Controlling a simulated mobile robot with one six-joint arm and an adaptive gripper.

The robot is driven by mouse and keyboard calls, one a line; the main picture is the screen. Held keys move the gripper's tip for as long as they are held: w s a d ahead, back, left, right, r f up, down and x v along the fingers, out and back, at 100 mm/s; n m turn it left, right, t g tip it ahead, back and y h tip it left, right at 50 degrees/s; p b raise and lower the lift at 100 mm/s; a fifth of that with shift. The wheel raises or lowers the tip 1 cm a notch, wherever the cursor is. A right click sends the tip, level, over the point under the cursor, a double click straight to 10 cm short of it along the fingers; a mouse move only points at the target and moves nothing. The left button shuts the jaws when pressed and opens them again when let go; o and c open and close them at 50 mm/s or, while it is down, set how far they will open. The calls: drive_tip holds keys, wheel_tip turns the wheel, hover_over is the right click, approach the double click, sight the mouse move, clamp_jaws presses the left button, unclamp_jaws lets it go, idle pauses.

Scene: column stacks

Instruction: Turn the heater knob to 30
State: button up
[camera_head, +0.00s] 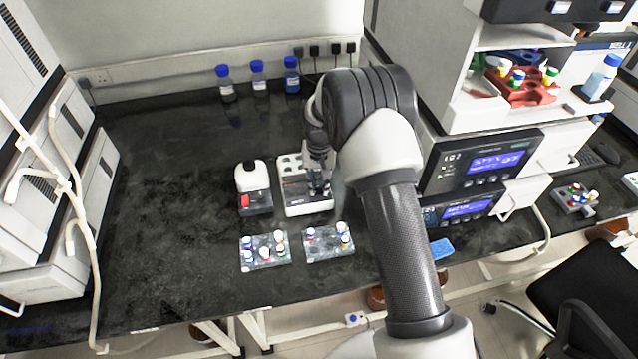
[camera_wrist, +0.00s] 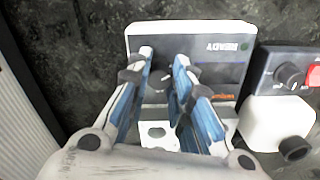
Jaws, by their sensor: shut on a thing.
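The heater (camera_head: 308,208) is a white block with a dark front panel and wells on top, standing on the black bench in the head view. In the wrist view its dark panel (camera_wrist: 215,73) shows upside-down lettering. My gripper (camera_head: 321,189) is at the panel's right part. In the wrist view my gripper (camera_wrist: 165,62) has its blue-padded fingers on either side of the heater knob (camera_wrist: 171,80), shut on it. The knob is mostly hidden between the fingers, and its setting cannot be read.
A white device with a red switch (camera_head: 245,201) stands just left of the heater. Two vial racks (camera_head: 265,257) (camera_head: 320,252) lie in front. Several blue-capped bottles (camera_head: 258,80) stand at the back. Stacked instruments (camera_head: 478,165) are at right. The bench's left part is clear.

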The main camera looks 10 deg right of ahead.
clamp_jaws()
drive_tip(key=shift+m, duration=0.3)
drive_tip(key=m+p, duration=0.2)
drive_tip(key=m, duration=0.2)
drive_tip(key=shift+m, duration=0.3)
drive_tip(key=m+p, duration=0.1)
drive_tip(key=m, duration=0.5)
drive_tip(key=shift+a, duration=0.1)
drive_tip(key=shift+m, duration=0.4)
drive_tip(key=o, duration=0.7)
unclamp_jaws()
